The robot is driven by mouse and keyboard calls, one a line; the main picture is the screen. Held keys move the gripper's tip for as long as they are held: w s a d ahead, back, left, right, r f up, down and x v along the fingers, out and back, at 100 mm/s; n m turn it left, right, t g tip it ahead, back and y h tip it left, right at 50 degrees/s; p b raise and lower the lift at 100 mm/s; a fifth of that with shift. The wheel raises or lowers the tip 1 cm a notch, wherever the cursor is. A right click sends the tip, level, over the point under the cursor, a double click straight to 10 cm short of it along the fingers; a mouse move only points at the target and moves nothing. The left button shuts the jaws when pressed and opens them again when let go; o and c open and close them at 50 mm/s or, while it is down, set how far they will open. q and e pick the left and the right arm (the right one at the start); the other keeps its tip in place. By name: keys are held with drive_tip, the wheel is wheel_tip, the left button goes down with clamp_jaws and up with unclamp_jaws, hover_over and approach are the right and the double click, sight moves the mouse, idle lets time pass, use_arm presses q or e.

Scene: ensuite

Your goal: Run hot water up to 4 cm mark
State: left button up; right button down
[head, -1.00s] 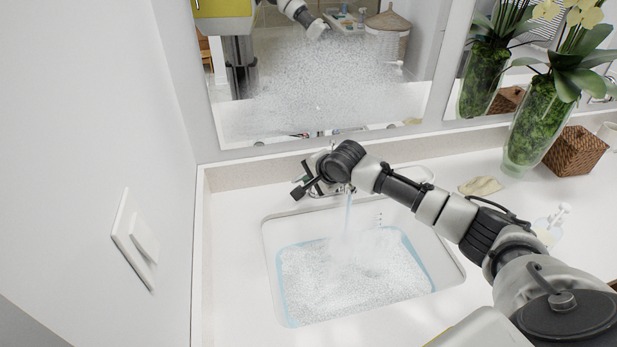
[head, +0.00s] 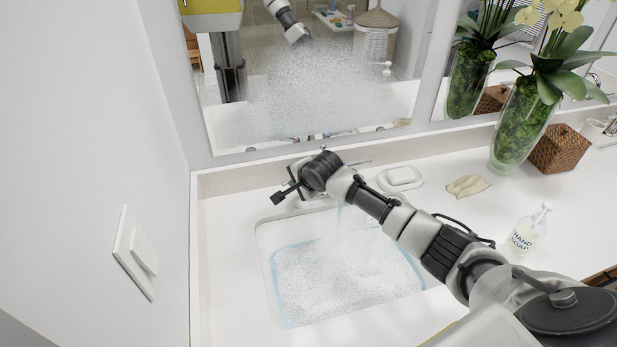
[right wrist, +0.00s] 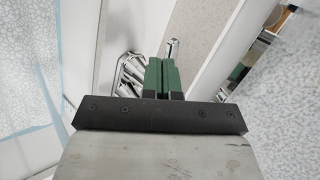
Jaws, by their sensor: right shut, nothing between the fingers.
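The white rectangular sink (head: 264,250) is set in the counter and holds water (head: 345,280) with a speckled surface and a blue edge. A pale stream (head: 339,222) falls into it from under my right arm. The metal faucet (right wrist: 129,75) is mostly hidden behind my arm in the head view; part of it shows beside the fingers in the right wrist view. My right gripper (head: 287,190) is at the faucet's left side at the back of the sink. Its green fingers (right wrist: 162,77) are shut and empty. I cannot read any depth mark. My left gripper is not in view.
A soap dish (head: 400,178), a tan cloth (head: 468,186) and a hand soap bottle (head: 528,229) stand on the counter to the right. Farther right are a tall plant vase (head: 522,128) and a wicker basket (head: 559,149). A wall and mirror (head: 300,100) bound the left and back.

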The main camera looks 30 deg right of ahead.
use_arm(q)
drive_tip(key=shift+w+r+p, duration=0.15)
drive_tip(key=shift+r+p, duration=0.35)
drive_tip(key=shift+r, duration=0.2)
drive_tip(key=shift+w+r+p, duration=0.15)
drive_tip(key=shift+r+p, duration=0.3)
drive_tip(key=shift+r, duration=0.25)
use_arm(e)
drive_tip(key=shift+w+a+m+h, duration=0.3)
drive_tip(key=shift+w+m, duration=0.15)
drive_tip(key=shift+w, duration=0.15)
drive_tip(key=shift+w+a+m+h, duration=0.3)
drive_tip(key=shift+w+m, duration=0.15)
drive_tip(key=shift+w, duration=0.15)
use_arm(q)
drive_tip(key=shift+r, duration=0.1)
use_arm(e)
drive_tip(key=shift+r, duration=0.15)
